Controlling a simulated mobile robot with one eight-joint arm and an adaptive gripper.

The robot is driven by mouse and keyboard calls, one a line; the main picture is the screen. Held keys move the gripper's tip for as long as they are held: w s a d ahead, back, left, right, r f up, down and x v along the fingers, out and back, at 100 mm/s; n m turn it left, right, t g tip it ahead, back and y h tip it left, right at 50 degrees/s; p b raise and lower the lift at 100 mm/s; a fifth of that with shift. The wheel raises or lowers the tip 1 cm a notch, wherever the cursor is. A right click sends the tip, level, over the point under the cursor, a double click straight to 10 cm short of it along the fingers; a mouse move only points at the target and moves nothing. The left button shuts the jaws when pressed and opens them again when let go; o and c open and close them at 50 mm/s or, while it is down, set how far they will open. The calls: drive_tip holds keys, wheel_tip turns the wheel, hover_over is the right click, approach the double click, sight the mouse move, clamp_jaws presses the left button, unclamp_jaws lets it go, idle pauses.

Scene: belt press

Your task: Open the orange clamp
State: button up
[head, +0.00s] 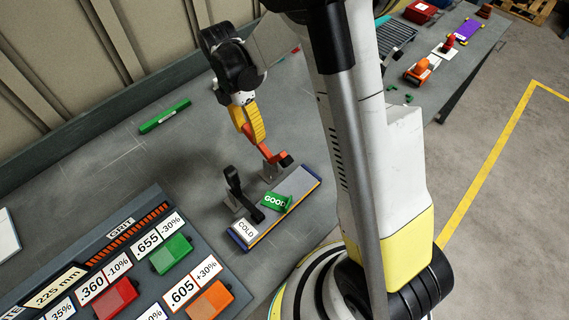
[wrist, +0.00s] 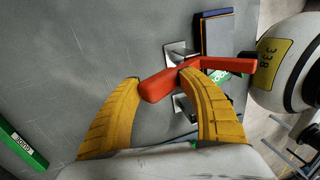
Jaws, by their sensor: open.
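The orange clamp (head: 264,148) stands at the back edge of a flat plate (head: 296,184), beside the black clamp (head: 234,186). Its black-tipped end reaches toward the plate, and its other end rises to my gripper. In the wrist view, the orange clamp (wrist: 215,63) has a thick bar slanting between my gripper's (wrist: 161,79) yellow fingers. The fingers are apart, one on each side of the bar. The right finger overlaps the bar; I cannot tell whether it touches.
A green bar (head: 165,116) lies on the grey bench (head: 120,160) to the left. A board with colored blocks (head: 120,262) is at lower left. Bare bench surrounds the clamps' left side.

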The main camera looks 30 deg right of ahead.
drive_tip(key=shift+r, duration=0.1)
drive_tip(key=shift+p+v, duration=2.15)
drive_tip(key=shift+v, duration=1.3)
